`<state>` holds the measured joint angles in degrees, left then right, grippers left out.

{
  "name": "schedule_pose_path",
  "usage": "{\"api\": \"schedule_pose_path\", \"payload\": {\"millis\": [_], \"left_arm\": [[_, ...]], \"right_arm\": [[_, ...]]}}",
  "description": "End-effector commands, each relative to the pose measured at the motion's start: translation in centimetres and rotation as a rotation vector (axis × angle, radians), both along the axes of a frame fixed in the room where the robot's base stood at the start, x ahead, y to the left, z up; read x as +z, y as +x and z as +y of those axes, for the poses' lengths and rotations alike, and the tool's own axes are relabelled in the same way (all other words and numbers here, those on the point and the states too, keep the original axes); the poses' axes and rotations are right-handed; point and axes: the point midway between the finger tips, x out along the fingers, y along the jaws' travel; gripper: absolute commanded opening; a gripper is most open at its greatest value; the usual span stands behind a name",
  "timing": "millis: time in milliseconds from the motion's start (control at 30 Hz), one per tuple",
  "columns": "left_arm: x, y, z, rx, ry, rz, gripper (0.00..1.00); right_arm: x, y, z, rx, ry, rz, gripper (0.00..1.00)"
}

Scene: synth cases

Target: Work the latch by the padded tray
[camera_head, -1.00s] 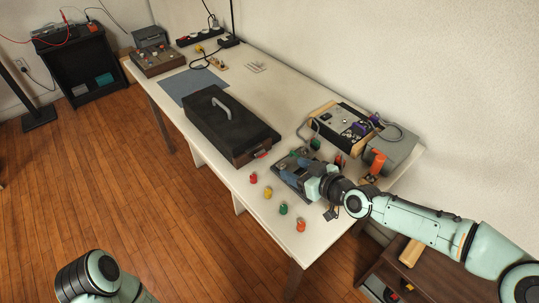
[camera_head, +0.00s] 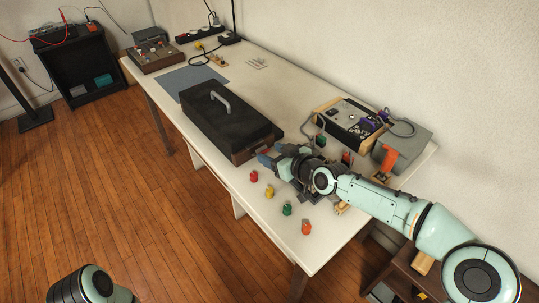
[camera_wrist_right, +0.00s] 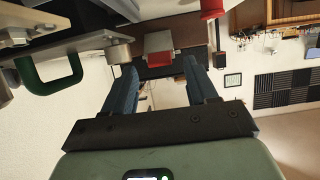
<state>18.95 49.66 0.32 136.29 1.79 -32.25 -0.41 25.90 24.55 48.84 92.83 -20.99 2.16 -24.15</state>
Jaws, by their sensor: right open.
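A black lidded case (camera_head: 218,128) with a grey handle lies shut on the white table. The latch, a red tab (camera_wrist_right: 160,59) with a grey metal plate, shows on the case's near end in the right wrist view. In the head view my gripper mostly covers it. My right gripper (camera_head: 268,157) is open at that end. In the right wrist view its two dark blue fingers (camera_wrist_right: 158,68) stand either side of the latch, with nothing gripped. I cannot tell whether they touch it. No clearly padded tray can be made out. My left gripper is out of view.
Red, yellow, green and orange knobs (camera_head: 287,209) stand along the table's front edge. A device with a wooden frame (camera_head: 347,117) and a grey box with an orange part (camera_head: 408,146) stand behind my right arm. A blue-grey mat (camera_head: 191,80) lies beyond the case.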

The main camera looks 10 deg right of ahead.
Motion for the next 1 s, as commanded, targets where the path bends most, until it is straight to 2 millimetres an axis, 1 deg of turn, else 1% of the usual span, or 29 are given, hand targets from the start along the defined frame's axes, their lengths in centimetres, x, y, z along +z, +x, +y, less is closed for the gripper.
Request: {"api": "schedule_pose_path", "payload": {"millis": [33,200,533,567,600,667,700,733,867,1000], "left_arm": [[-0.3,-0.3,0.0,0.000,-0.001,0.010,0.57],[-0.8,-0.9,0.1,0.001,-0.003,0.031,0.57],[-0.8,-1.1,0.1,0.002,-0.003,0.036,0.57],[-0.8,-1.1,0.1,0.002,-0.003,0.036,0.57],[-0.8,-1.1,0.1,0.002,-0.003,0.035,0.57],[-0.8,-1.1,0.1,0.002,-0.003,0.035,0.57],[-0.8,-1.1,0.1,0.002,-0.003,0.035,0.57],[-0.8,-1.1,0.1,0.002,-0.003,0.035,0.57],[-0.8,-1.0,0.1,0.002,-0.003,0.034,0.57],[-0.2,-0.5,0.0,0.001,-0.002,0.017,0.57]], "right_arm": [[-0.3,0.4,0.4,0.003,0.002,0.000,0.57],[-0.7,1.3,0.9,0.001,0.000,0.000,0.57],[-0.8,1.5,1.0,0.000,-0.001,0.001,0.57],[-0.8,1.5,1.0,0.000,-0.001,0.001,0.54],[-0.8,1.5,1.0,0.000,-0.001,0.001,0.41],[-0.8,1.5,1.0,0.000,-0.001,0.001,0.22],[-0.8,1.5,1.0,0.000,-0.001,0.001,0.09],[-0.8,1.4,1.0,0.000,-0.001,0.001,0.01],[-0.7,1.4,1.0,0.000,-0.001,0.002,0.01],[-0.5,1.5,1.1,0.001,-0.009,0.012,0.01]]}}
